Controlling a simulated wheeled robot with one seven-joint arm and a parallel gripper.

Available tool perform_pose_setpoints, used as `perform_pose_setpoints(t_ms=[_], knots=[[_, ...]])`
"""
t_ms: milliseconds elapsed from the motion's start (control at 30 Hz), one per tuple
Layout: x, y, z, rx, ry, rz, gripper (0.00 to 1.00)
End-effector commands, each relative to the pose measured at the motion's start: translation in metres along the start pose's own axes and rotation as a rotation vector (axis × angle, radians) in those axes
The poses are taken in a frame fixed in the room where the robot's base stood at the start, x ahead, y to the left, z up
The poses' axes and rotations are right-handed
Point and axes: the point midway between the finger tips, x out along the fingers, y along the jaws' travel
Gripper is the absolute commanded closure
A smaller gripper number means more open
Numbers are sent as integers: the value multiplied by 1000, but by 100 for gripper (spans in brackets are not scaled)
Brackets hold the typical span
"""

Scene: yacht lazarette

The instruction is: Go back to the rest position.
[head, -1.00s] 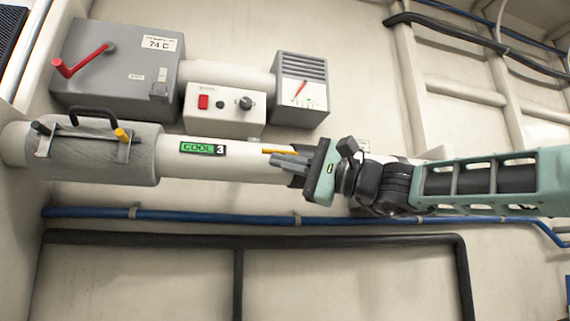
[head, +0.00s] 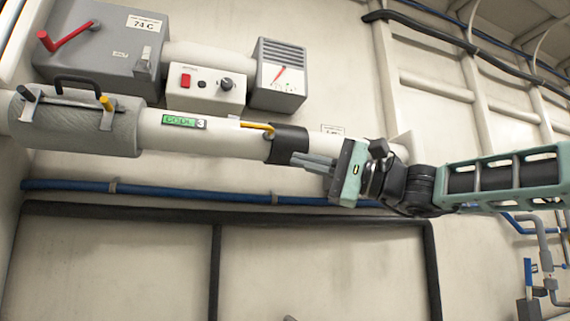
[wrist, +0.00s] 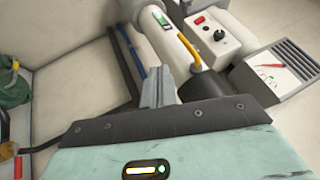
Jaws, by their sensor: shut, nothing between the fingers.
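My gripper (head: 294,161) is shut and empty in the head view. Its grey fingers point left, just below and in front of the dark collar (head: 288,144) on the white pipe (head: 225,139). A yellow lever (head: 258,126) stands out at that collar. In the wrist view my closed fingers (wrist: 157,75) point away from me, with the yellow lever (wrist: 190,52) and dark collar (wrist: 208,95) to their right. I cannot tell whether the fingers touch the pipe.
A grey box with a red handle (head: 66,37), a control box with a red button (head: 206,88) and a gauge (head: 279,75) sit above the pipe. A blue hose (head: 190,195) and black pipe (head: 150,222) run below.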

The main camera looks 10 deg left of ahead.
Motion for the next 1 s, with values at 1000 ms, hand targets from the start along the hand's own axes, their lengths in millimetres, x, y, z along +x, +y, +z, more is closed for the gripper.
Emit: perform_pose_setpoints(t_ms=[1000], knots=[[9, 88, 26, -24, -15, 237, 100]])
